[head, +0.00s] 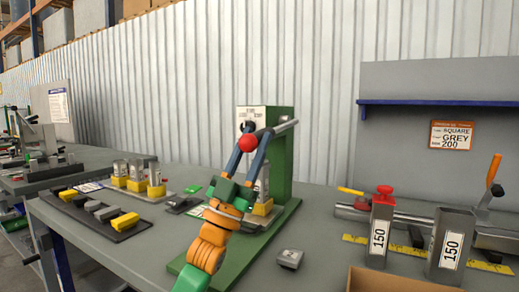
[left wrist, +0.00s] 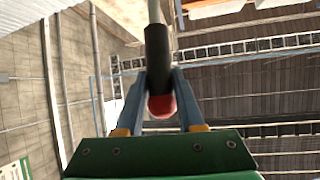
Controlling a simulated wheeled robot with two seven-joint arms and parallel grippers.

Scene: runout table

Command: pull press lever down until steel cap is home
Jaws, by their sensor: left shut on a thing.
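The green press (head: 280,165) stands on a green base on the table. Its lever (head: 284,127) is a steel rod reaching from the upper right towards a red ball knob (head: 248,143), and it looks raised. My left gripper (head: 253,141) is shut on the lever's dark grip, with its blue fingers on either side. The left wrist view shows the black grip (left wrist: 158,60) between the fingers and the red knob (left wrist: 162,106) below. Under the lever, a steel cylinder (head: 264,178) stands in a yellow holder (head: 263,208), partly hidden by my gripper. Whether the cap is seated cannot be told. My right gripper is out of view.
A small grey square piece (head: 290,258) lies right of the press base. Left are a dark tray (head: 112,228) of grey and yellow blocks and several steel cylinders in yellow holders (head: 137,185). Right are steel tubes labelled 150 (head: 450,245) and a cardboard box (head: 385,281).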

